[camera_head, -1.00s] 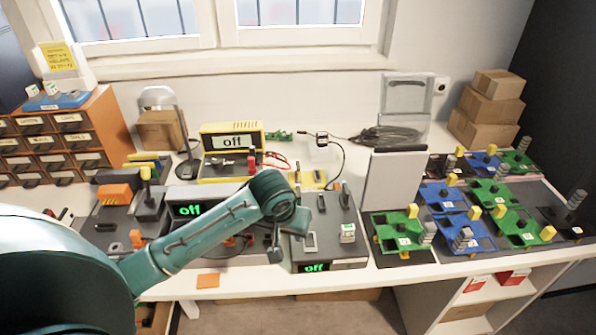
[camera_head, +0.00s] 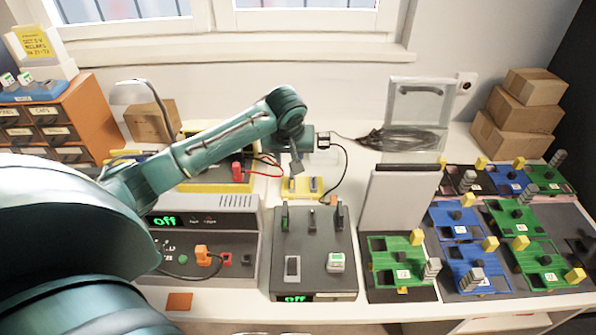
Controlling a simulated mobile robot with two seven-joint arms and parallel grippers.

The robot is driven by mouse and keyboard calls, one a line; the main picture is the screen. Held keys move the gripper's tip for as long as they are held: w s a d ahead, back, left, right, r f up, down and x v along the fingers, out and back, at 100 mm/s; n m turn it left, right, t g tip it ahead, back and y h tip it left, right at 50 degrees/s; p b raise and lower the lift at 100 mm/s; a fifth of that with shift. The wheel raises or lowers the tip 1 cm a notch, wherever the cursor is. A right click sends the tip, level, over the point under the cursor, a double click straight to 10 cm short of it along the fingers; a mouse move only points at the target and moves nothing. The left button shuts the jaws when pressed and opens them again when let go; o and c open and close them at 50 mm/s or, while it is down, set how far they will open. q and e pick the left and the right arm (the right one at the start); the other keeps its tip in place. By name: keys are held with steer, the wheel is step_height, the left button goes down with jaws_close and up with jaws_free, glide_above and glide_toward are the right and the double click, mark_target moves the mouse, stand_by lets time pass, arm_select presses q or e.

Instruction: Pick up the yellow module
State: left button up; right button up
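A flat yellow module (camera_head: 291,194) with small dark parts on it lies on the white table, behind the grey box with the right "off" display. My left arm reaches in from the left. My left gripper (camera_head: 297,170) points down just above the back of the module and partly covers it. It is small and dark here, so I cannot tell whether the fingers are open or touch the module. My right gripper is not in view.
The grey test box (camera_head: 325,250) stands in front of the module. A black cable (camera_head: 344,180) runs to its right. A grey panel (camera_head: 400,200) and blue and green circuit boards (camera_head: 462,222) stand farther right. Cartons (camera_head: 520,115) are stacked at the back right.

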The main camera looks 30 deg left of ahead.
mark_target(292, 178)
arm_select(q)
steer(key=x, duration=0.6)
steer(key=shift+s+f, duration=0.1)
steer(key=shift+f, duration=0.1)
steer(key=shift+w+b+x, duration=0.15)
steer(key=shift+w+x, duration=0.05)
steer(key=shift+x, duration=1.1)
steer(key=shift+w+b+x, duration=0.15)
steer(key=shift+w+x, duration=0.1)
steer(key=shift+x, duration=1.05)
steer(key=shift+r, duration=0.1)
steer(key=shift+d, duration=0.1)
jaws_close()
